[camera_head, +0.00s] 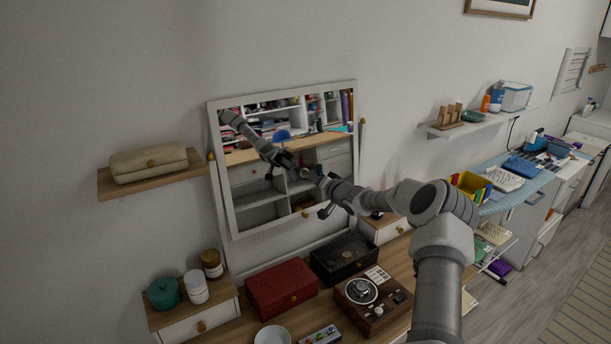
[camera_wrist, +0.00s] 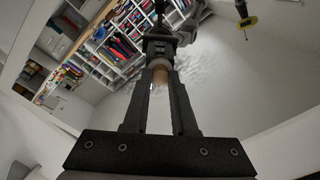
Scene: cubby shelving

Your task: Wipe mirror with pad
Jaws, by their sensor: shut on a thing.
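The mirror (camera_head: 258,212) has a white frame and hangs tilted on the wall above the wooden desk. It reflects my arm and shelves with books. My gripper (camera_head: 318,180) is in front of the right half of the mirror, close to the glass. In the wrist view my gripper (camera_wrist: 160,68) is shut on a small pale brown and whitish piece, apparently the pad's handle (camera_wrist: 160,75). The pad's wiping face is hidden. I cannot tell whether it touches the glass. Grey blotchy marks (camera_wrist: 205,75) show on the mirror, right of the fingers.
Below the mirror are a red box (camera_head: 281,288), a black box (camera_head: 343,257) and a brown turntable-like device (camera_head: 373,299). A wooden shelf (camera_head: 150,186) with a beige case is at left. Another wall shelf (camera_head: 477,125) is at right. Jars stand at lower left.

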